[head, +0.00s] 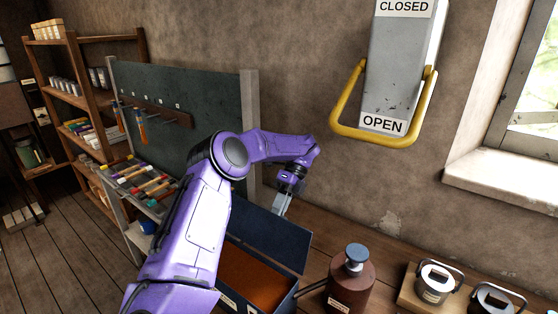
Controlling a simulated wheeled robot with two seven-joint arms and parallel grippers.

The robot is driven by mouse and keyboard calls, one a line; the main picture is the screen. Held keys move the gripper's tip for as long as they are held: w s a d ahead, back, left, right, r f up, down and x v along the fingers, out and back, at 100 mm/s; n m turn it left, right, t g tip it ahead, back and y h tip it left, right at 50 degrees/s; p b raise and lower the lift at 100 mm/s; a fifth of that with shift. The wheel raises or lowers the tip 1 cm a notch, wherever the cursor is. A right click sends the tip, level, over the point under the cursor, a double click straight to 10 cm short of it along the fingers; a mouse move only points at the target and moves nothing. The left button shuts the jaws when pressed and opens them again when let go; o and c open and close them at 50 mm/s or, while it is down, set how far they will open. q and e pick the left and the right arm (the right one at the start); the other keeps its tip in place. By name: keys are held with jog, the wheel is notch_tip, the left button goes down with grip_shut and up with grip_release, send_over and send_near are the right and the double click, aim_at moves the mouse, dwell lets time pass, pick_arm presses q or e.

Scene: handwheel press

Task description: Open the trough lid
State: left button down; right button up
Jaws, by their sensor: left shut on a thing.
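The trough (292,297) is a dark blue box on the wooden bench, and its orange-brown inside shows at the front. Its dark blue lid (272,240) stands raised and tilted at the back of the box. My left gripper (281,206) points down at the lid's upper edge and is shut on it. My left forearm hides the left side of the trough and part of the lid. My right gripper is not in view.
A brown pump bottle (351,281) stands just right of the trough. Lidded metal pots (434,284) stand on a wooden board farther right. A yellow handle (378,137) on a grey wall box, marked CLOSED and OPEN, is above. A tool rack (180,105) stands behind my arm.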

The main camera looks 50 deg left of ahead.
pick_arm(q)
jog(key=c, duration=1.5)
grip_release()
jog(key=shift+s+f, duration=0.1)
jog(key=shift+f, duration=0.3)
jog(key=o, duration=0.3)
jog(key=shift+w+f, duration=0.1)
jog(key=shift+w, duration=0.15)
jog(key=shift+o, duration=0.2)
jog(key=shift+w+a, duration=0.25)
jog(key=shift+w, duration=0.05)
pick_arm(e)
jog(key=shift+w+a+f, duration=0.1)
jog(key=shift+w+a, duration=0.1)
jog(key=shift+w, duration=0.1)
